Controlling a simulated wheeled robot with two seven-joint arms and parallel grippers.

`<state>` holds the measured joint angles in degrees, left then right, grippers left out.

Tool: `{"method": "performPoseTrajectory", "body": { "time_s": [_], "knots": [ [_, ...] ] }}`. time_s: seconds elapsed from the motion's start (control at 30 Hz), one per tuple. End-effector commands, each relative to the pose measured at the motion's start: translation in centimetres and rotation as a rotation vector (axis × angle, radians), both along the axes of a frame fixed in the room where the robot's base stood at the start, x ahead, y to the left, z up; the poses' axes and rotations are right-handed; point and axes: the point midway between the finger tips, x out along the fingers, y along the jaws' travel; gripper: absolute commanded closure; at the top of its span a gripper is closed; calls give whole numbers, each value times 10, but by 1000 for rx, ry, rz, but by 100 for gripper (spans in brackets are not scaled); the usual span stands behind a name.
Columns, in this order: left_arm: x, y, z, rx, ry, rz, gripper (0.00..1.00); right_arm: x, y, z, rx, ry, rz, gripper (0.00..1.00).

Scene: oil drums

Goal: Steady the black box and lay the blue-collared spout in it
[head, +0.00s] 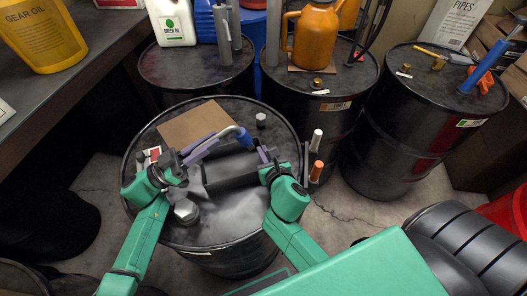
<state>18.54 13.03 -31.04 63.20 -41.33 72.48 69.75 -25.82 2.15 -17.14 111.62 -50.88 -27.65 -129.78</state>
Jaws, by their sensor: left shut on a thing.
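The black box (232,183) sits on the top of the near drum (235,228), between my two grippers. The blue-collared spout (237,134) shows a bent blue end above the box's far side. My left gripper (190,158) is at the left of the box, shut on the spout, which slants up and right from it. My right gripper (264,156) is at the box's right end, close to its wall. Its fingertips are small and partly hidden, so I cannot tell whether they grip the wall. The inside of the box is mostly hidden.
A cardboard sheet (195,123), a small hex-shaped part (261,120) and a large grey nut (186,211) lie on the same drum top. White-capped and orange-capped tubes (316,140) stand at its right. More drums, with an orange jug (316,38), stand behind.

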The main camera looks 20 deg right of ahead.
Motion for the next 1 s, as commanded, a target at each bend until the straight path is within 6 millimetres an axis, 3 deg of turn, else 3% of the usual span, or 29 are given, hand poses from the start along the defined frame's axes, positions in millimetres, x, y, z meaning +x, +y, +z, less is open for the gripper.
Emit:
{"method": "performPoseTrajectory", "body": {
  "time_s": [0.03,0.1,0.13,0.47,0.57,0.8,1.0],
  "knots": [
    [0,0,1,-1,0,0,77,0,0,0,0,0,0,100],
    [0,0,1,-1,0,0,50,0,0,0,0,0,0,100],
    [0,0,1,-1,0,0,45,0,0,0,0,0,0,100],
    [0,0,3,1,0,0,45,0,0,0,0,-1,0,100],
    [0,0,18,0,-4,-1,45,0,0,0,0,-1,0,100],
    [0,0,76,0,-4,-1,45,0,0,0,0,-1,0,100],
    [0,0,100,0,0,0,45,0,0,0,0,-1,0,100]
  ]
}}
